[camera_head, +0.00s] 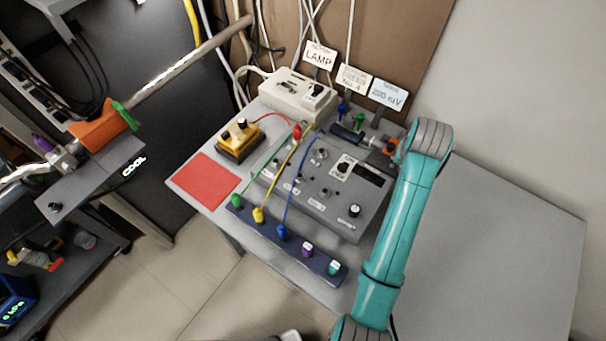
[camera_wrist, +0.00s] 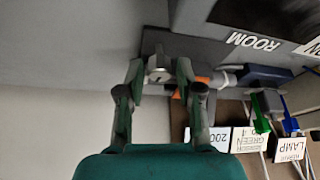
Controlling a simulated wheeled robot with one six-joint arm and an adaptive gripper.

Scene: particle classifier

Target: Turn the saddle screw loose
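In the wrist view, a silvery screw head (camera_wrist: 159,67) sits on the grey bracket (camera_wrist: 200,52) marked ROOM. I take it for the saddle screw. My gripper (camera_wrist: 160,72) has its two fingertips on either side of this screw head, very close to it. Whether the fingers press on it cannot be told. An orange part (camera_wrist: 178,94) shows behind the right finger. In the head view, my wrist covers the screw and my fingers.
A grey instrument box (camera_head: 322,215) with knobs and colored leads stands on the table (camera_head: 186,190), beside a red mat (camera_head: 205,181). Signs LAMP (camera_head: 319,56) and 200 mV (camera_head: 387,95) stand behind. A second bracket marked COOL (camera_head: 95,190) is at the left.

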